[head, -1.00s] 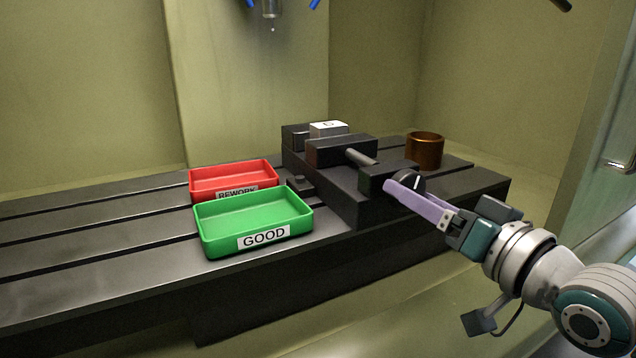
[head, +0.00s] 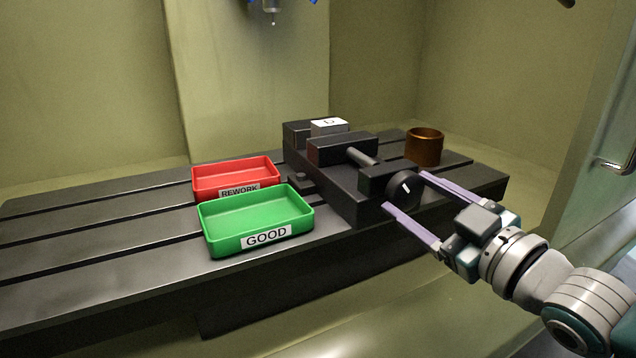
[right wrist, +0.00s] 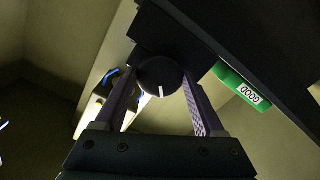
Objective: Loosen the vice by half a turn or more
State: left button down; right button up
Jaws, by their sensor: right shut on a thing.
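The dark vice (head: 340,150) stands on the slotted table, with a light block (head: 329,127) at its jaws. A screw rod (head: 362,157) runs from the moving jaw toward the near end. There the round black knob (head: 401,192) faces me, with a white mark on its face. My right gripper (head: 403,191) is shut on the knob, one pale purple finger on each side. The right wrist view shows the knob (right wrist: 160,76) between both fingers, its white mark near the lower middle. My left gripper is not in view.
A green tray marked GOOD (head: 207,235) and a red tray marked REWORK (head: 196,180) sit left of the vice. A brown cup-like cylinder (head: 424,148) stands behind the knob, to the right. The table's left part is clear.

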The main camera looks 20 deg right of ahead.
jog(key=n, duration=0.3)
jog(key=shift+n, duration=0.4)
jog(key=n, duration=0.3)
jog(key=shift+n, duration=0.3)
jog(key=n+b, duration=0.2)
jog(key=n, duration=0.4)
jog(key=n+b, duration=0.1)
jog(key=n, duration=0.3)
jog(key=n+b, duration=0.1)
jog(key=n, duration=0.3)
jog(key=shift+n+b, duration=0.3)
jog(key=n+b, duration=0.1)
jog(key=n, duration=0.2)
jog(key=shift+n, duration=0.3)
jog(key=shift+r+n+b, duration=0.1)
jog(key=shift+n+b, duration=0.25)
jog(key=shift+n, duration=1.25)
jog(key=shift+n, duration=0.3)
